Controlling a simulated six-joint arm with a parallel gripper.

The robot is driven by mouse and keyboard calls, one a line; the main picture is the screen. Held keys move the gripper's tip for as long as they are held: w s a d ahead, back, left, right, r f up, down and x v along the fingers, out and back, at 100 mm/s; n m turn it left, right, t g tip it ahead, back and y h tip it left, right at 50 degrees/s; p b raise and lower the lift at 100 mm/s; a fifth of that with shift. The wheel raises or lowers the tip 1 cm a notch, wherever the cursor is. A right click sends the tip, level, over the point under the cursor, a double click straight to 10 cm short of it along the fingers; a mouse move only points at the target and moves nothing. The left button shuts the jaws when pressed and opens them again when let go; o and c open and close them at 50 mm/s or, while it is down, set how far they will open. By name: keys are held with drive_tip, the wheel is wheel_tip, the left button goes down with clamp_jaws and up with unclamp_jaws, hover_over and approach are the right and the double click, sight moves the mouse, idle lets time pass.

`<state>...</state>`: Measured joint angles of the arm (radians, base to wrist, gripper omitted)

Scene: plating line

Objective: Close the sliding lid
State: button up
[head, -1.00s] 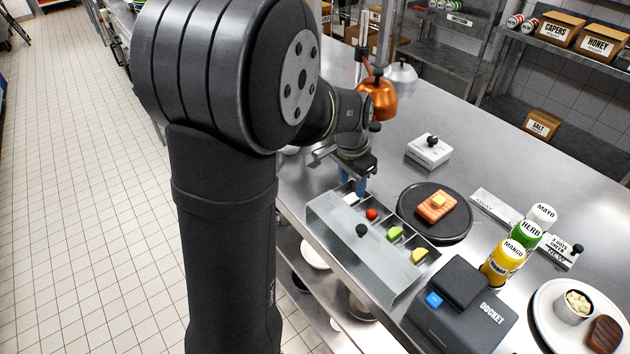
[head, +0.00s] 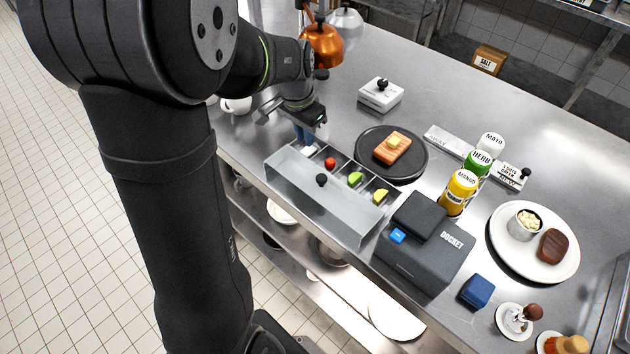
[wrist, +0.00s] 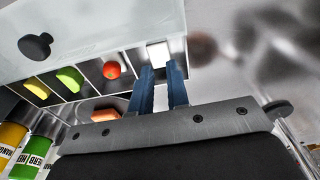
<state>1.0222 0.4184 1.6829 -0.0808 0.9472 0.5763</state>
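A metal ingredient bin (head: 340,167) stands at the front edge of the counter. Its compartments hold a white piece (head: 310,150), a red tomato (head: 330,162), a green piece (head: 355,179) and a yellow piece (head: 380,196). The frosted sliding lid (head: 345,206) with a black knob (head: 321,180) lies to the near side, leaving the compartments uncovered. In the wrist view the lid (wrist: 90,25) and knob (wrist: 35,46) are at upper left. My gripper (head: 304,134) is at the bin's far left end, by the white piece. In the wrist view its blue fingers (wrist: 160,75) are apart, with no thing clearly held.
A black plate (head: 372,165) with salmon is just behind the bin. A docket printer (head: 425,255) stands close to its right end, and sauce bottles (head: 460,190) beyond.

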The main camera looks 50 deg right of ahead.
drive_tip(key=a+n, duration=0.1)
drive_tip(key=a, duration=0.2)
drive_tip(key=w+a, duration=0.1)
drive_tip(key=a, duration=0.2)
drive_tip(key=a+n+g, duration=0.1)
drive_tip(key=a, duration=0.2)
drive_tip(key=shift+w+a+r+n+y, duration=0.15)
drive_tip(key=shift+a+r+n+y, duration=0.15)
drive_tip(key=shift+a+r, duration=0.1)
clamp_jaws()
drive_tip(key=a+n+g, duration=0.1)
drive_tip(key=a+n, duration=0.1)
drive_tip(key=a, duration=0.1)
drive_tip(key=n+g+h, duration=0.5)
drive_tip(key=n+h, duration=0.8)
drive_tip(key=n, duration=1.3)
approach(316, 179)
drive_tip(key=x, duration=0.6)
drive_tip(key=shift+s+d, duration=0.3)
drive_tip(key=shift+d, duration=0.1)
